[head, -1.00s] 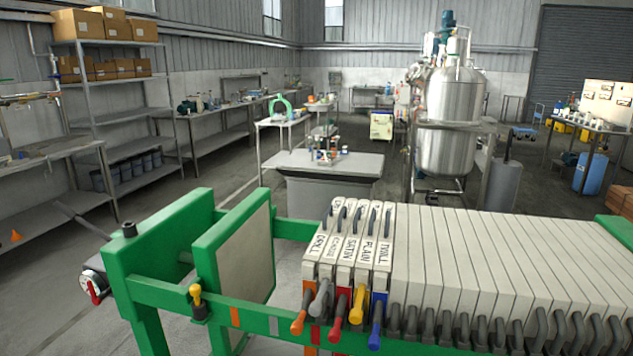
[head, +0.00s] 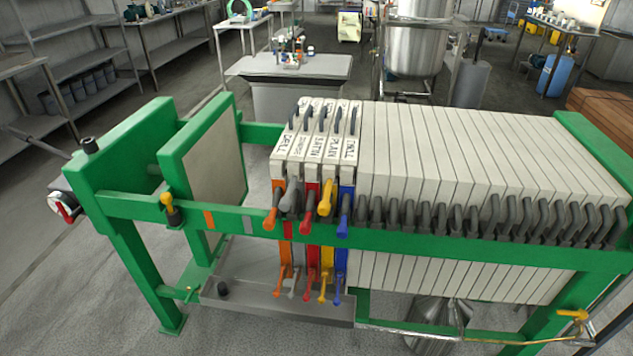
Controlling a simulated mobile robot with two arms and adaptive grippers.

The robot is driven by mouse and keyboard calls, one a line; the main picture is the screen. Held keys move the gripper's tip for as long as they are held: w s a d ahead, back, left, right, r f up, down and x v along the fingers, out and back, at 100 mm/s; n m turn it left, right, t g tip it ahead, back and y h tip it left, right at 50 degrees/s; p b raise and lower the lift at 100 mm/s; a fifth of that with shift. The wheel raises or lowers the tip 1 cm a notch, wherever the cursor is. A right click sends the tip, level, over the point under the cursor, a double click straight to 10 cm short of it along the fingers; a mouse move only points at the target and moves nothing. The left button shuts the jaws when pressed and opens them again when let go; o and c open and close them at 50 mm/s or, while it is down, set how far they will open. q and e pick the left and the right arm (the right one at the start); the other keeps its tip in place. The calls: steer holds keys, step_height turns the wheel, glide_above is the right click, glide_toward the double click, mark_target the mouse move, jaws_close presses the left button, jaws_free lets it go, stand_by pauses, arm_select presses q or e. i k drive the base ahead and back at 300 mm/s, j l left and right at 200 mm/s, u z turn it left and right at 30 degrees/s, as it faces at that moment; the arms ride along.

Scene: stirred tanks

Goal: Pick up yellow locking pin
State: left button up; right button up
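The yellow locking pin (head: 171,208) stands upright in a dark holder on the green front rail of the filter press (head: 125,207), near its left end. Its rounded yellow head is at the top. Just right of it the rail carries an orange mark and a grey mark. Neither of my grippers shows in the head view.
Labelled plates (head: 318,150) with coloured handles hang in the press, right of the green-edged pressure plate (head: 215,155). A metal drip tray (head: 275,305) sits below. A grey table (head: 290,68) stands behind. The floor in front is clear.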

mark_target(166, 198)
steer(key=i+j+z, duration=0.15)
steer(key=j+z, duration=0.2)
steer(key=z, duration=0.15)
steer(key=j+z, duration=0.65)
steer(key=j, duration=1)
steer(key=j+z, duration=0.2)
steer(key=j, duration=0.95)
steer(key=k+j, duration=0.1)
steer(key=k, duration=0.65)
